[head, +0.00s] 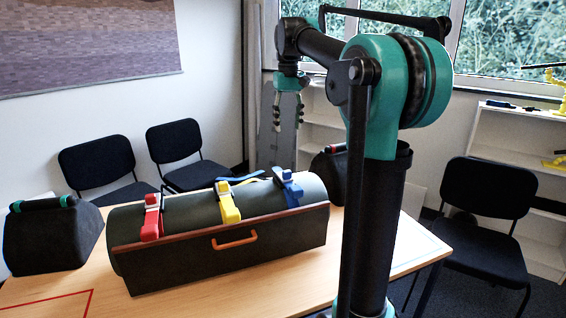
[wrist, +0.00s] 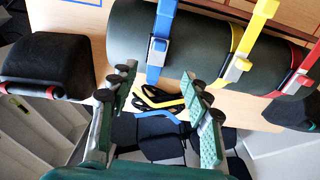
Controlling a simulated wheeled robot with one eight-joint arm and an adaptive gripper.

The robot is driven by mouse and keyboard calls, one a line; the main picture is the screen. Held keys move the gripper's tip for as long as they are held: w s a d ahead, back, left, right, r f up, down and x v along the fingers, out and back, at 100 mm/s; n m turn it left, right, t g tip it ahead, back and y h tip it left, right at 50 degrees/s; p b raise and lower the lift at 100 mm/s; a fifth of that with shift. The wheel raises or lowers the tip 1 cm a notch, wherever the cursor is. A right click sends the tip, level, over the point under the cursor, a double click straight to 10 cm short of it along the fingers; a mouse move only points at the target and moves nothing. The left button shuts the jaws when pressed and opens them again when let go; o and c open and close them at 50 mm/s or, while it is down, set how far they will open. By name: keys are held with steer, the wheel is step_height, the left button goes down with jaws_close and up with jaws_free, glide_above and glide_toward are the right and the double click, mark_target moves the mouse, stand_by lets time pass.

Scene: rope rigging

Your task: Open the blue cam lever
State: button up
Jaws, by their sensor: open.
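The blue cam lever (head: 287,178) sits on a blue strap around the right part of a dark green roll, lying close against its buckle. In the wrist view, the blue lever and its grey buckle (wrist: 158,50) show at top centre, just beyond and between my fingertips. My gripper (head: 288,122) hangs above and behind the blue lever in the head view, apart from it. Its fingers are spread and empty; it also shows in the wrist view (wrist: 160,72).
Yellow (head: 228,202) and red (head: 151,217) cam straps cross the same roll (head: 180,212). A holder with an orange handle (head: 234,240) fronts it. Dark padded blocks stand at the left (head: 50,240) and behind the right end. The table front (head: 230,290) is clear.

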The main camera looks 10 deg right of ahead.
mark_target(287, 171)
steer(key=f, duration=1.6)
steer(key=shift+w+a+f, duration=0.1)
steer(key=shift+w+f, duration=0.15)
steer(key=shift+w, duration=0.1)
jaws_close()
